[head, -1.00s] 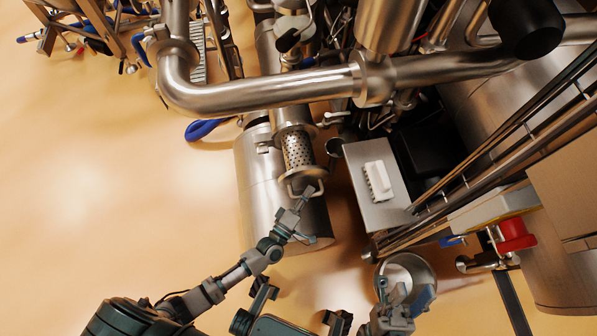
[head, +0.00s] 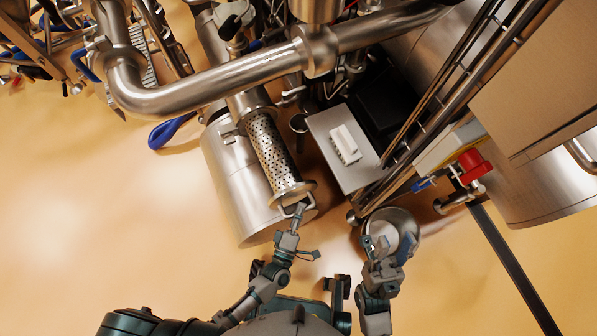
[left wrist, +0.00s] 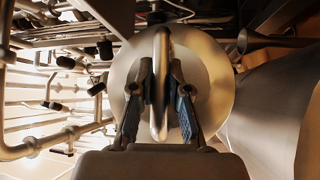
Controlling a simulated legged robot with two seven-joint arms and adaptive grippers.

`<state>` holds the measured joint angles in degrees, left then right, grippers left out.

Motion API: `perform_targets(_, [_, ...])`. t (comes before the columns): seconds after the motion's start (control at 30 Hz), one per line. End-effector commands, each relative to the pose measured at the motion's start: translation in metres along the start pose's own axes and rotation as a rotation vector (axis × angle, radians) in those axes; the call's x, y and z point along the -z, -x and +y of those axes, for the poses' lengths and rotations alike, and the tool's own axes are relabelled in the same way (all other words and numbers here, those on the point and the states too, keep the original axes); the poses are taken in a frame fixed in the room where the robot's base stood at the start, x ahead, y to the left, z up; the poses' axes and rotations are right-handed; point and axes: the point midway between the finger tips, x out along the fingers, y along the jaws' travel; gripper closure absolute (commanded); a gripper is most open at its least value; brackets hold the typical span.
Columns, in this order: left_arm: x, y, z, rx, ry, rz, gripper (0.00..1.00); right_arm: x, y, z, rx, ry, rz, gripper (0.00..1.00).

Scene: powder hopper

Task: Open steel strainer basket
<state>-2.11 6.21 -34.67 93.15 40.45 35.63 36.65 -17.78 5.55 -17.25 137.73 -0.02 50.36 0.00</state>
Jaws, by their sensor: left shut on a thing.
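The steel strainer basket (head: 268,143) is a perforated cylinder, slid partly out of its tubular housing (head: 245,101). Its round end plate (head: 290,193) carries a loop handle. My left gripper (head: 300,207) is shut on this handle. In the left wrist view, the fingers (left wrist: 160,88) flank the upright handle (left wrist: 161,55), with the end plate (left wrist: 205,75) behind it. My right gripper (head: 377,243) is at the near rim of an open steel container (head: 402,222); whether its fingers are open or shut is unclear.
A large steel cylinder (head: 228,185) lies beside and below the basket. A grey box with a white fitting (head: 345,145) stands to the right. A thick pipe (head: 215,82) crosses above the housing.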

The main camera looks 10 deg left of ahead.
Motion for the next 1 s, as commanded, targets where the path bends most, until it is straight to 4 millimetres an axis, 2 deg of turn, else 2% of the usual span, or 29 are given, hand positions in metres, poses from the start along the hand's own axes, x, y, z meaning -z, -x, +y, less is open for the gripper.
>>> perform_targets(0.03, [-0.01, 0.007, -0.006, 0.019, 0.003, -0.023, 1.0, -0.001, 0.001, 0.0, -0.001, 0.0, -0.002, 0.6])
perform_targets(0.07, [-0.01, 0.008, -0.006, 0.02, 0.003, -0.023, 1.0, -0.001, 0.001, 0.0, -0.001, 0.0, -0.002, 0.6])
perform_targets(0.1, [-0.01, 0.008, -0.006, 0.02, 0.003, -0.023, 0.82, -0.001, 0.001, 0.0, -0.001, 0.0, -0.002, 0.6])
perform_targets(0.2, [-0.009, 0.007, -0.006, 0.018, 0.002, -0.021, 0.59, -0.001, 0.001, 0.0, -0.001, 0.0, -0.003, 0.6])
perform_targets(0.57, [-0.004, 0.008, -0.003, 0.01, 0.004, -0.013, 0.59, 0.0, 0.002, 0.0, -0.003, 0.002, -0.006, 0.6])
perform_targets(0.67, [-0.004, 0.021, -0.004, 0.011, 0.002, -0.014, 0.59, 0.001, 0.002, 0.0, -0.002, 0.002, -0.004, 0.6])
perform_targets(1.0, [-0.006, 0.095, -0.004, 0.015, 0.001, -0.017, 0.59, 0.001, 0.001, 0.0, -0.001, 0.001, -0.003, 0.6])
